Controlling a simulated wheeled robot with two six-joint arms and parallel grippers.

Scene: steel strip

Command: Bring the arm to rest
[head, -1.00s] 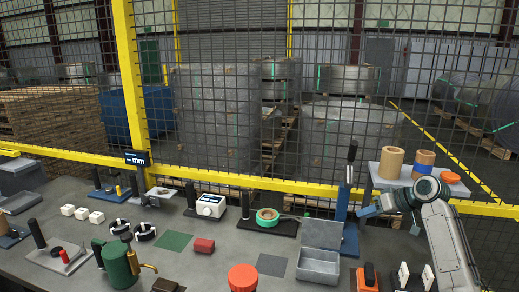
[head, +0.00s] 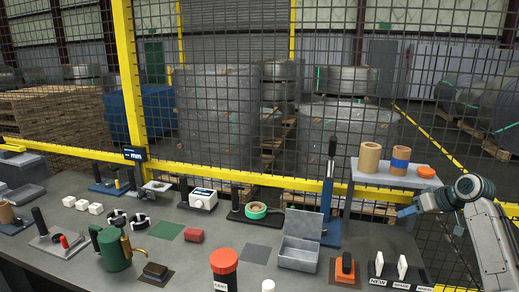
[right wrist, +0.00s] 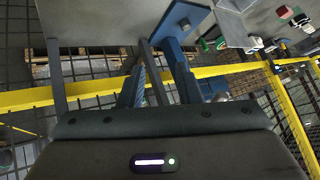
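My right arm comes in at the right edge of the head view. Its right gripper (head: 408,212) has blue fingertips pointing left, in the air to the right of the blue lever press (head: 328,200) and below the grey shelf. In the right wrist view the two dark blue fingers (right wrist: 158,85) stand apart with nothing seen between them. My left gripper and arm are not in view.
The bench holds a grey open box (head: 298,253), a red-capped container (head: 223,262), a green pot (head: 112,250), an orange stamp-like tool (head: 345,268) and a red block (head: 193,235). The grey shelf (head: 400,178) carries cardboard rolls. A yellow-framed mesh fence stands behind.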

